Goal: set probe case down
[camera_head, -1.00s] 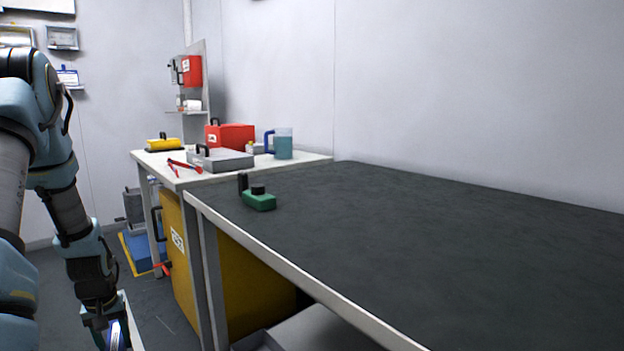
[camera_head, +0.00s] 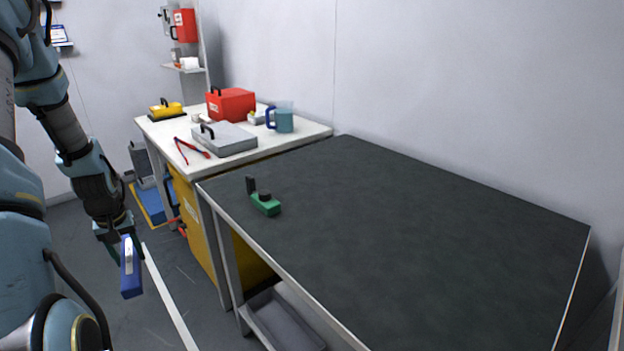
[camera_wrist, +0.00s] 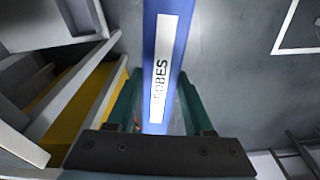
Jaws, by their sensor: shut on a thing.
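The probe case is a blue box (camera_head: 131,267) with a white label, hanging in my gripper (camera_head: 118,246) at the left of the head view, over the floor and left of the dark table. In the wrist view the blue case (camera_wrist: 177,60) stands between the two green fingers, and its label partly reads "OBES". My gripper (camera_wrist: 160,108) is shut on it. The case is clear of the table and touches nothing else that I can see. Its far end is cut off in the wrist view.
The dark table top (camera_head: 400,230) is mostly bare. A green tool (camera_head: 265,204) lies near its left edge. A white bench (camera_head: 160,130) behind holds a red box (camera_head: 231,104), a grey case (camera_head: 225,139), red-handled pliers (camera_head: 190,151) and a jug (camera_head: 284,118). A grey bin (camera_head: 280,318) sits below the table.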

